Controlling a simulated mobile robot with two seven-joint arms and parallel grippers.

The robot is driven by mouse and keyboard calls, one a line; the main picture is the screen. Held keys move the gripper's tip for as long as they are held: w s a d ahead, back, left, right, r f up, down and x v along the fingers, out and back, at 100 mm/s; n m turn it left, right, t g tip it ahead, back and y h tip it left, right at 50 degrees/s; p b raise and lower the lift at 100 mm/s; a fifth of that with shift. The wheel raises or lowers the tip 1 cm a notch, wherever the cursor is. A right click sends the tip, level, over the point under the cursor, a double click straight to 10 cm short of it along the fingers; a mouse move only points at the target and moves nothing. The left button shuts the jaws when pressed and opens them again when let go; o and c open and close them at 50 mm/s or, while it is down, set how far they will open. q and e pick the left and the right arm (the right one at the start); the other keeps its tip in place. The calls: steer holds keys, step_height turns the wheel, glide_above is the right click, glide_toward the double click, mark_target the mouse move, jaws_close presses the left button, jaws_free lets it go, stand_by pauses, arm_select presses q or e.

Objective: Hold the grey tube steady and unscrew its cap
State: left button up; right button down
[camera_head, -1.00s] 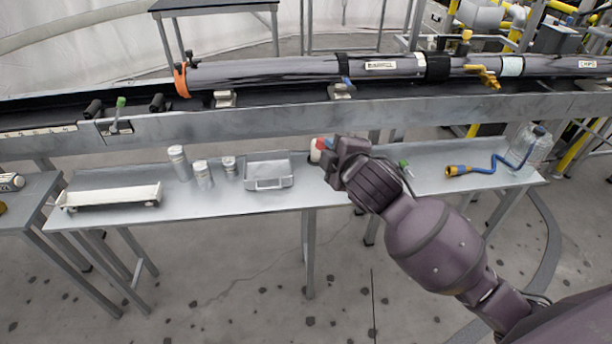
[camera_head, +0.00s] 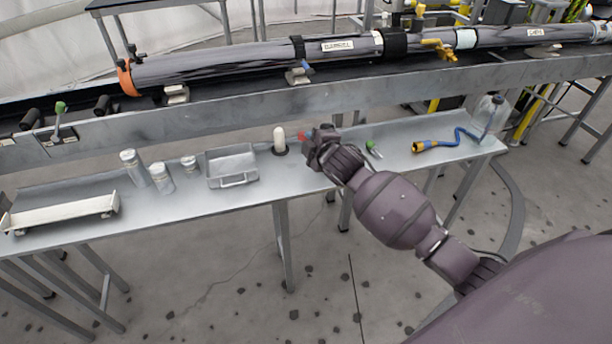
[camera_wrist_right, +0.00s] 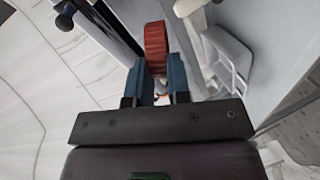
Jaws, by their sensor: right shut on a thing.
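A long grey tube (camera_head: 220,62) lies on the dark rail behind the bench, with an orange band (camera_head: 126,81) at its left end. I cannot tell whether this is the task's tube, and I cannot make out its cap. My right gripper (camera_head: 311,136) is above the bench. It is shut on a red ridged piece (camera_wrist_right: 155,42), seen between its blue fingers in the right wrist view. The red piece also shows small in the head view (camera_head: 302,136). A white upright piece with a dark base (camera_head: 279,138) stands just left of it, apart. My left gripper is not in view.
On the bench (camera_head: 225,202) stand several grey canisters (camera_head: 133,167), a metal tray (camera_head: 232,164) and a white rack (camera_head: 62,213). Right of my gripper are a small green-topped item (camera_head: 371,147), a blue hose (camera_head: 462,137) and a clear jug (camera_head: 488,112).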

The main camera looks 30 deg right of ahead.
steer(key=b, duration=0.1)
glide_above(311, 184)
step_height(311, 184, down, 6)
steer(key=shift+r, duration=0.1)
steer(key=shift+f+b, duration=0.35)
steer(key=shift+f, duration=0.2)
step_height(311, 184, down, 6)
steer(key=shift+r+b, duration=0.15)
steer(key=shift+b, duration=0.75)
steer(key=shift+r, duration=0.15)
steer(key=shift+f, duration=0.2)
steer(key=c, duration=1.4)
jaws_free()
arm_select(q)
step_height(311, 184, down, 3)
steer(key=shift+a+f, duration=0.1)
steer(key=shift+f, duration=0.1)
arm_select(e)
steer(key=shift+o, duration=0.2)
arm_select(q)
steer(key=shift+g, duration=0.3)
arm_select(e)
steer(key=shift+r, duration=0.15)
